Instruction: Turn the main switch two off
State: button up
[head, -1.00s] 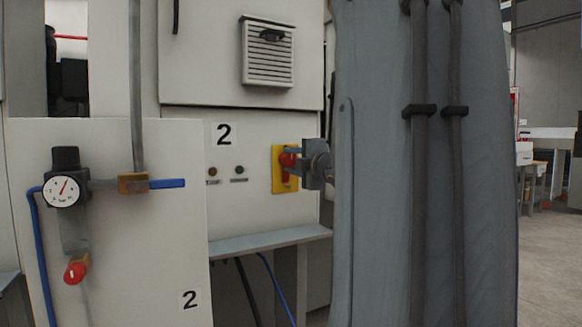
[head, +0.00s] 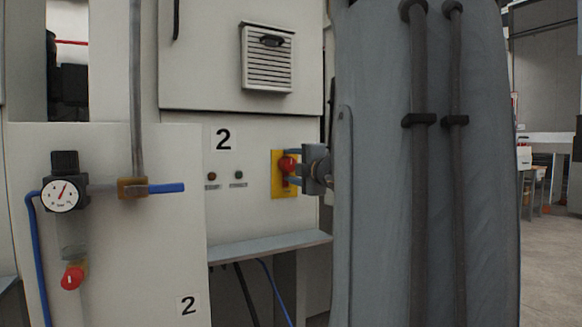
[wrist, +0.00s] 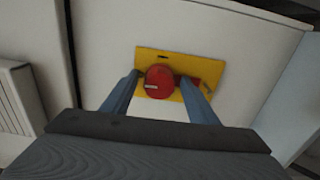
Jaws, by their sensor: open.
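The main switch two is a red rotary knob (head: 288,165) on a yellow plate (head: 279,188), set in the light cabinet front below and right of a "2" label. In the wrist view the red knob (wrist: 160,81) sits on the yellow plate (wrist: 150,60), with a small pale mark on its face. My gripper (head: 293,167) is at the switch. In the wrist view its two fingers (wrist: 161,85) are apart, one on each side of the knob. I cannot tell whether they touch it. In the head view the fingers partly cover the plate.
A grey shelf (head: 268,247) juts out below the switch. A pressure gauge (head: 61,195) with a blue hose and red knob (head: 72,277) is on the panel at left. A vent (head: 267,57) is above. My arm fills the right middle of the head view.

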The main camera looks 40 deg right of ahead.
jog(key=v, duration=0.7)
jog(key=shift+s, duration=0.25)
jog(key=shift+a, duration=0.1)
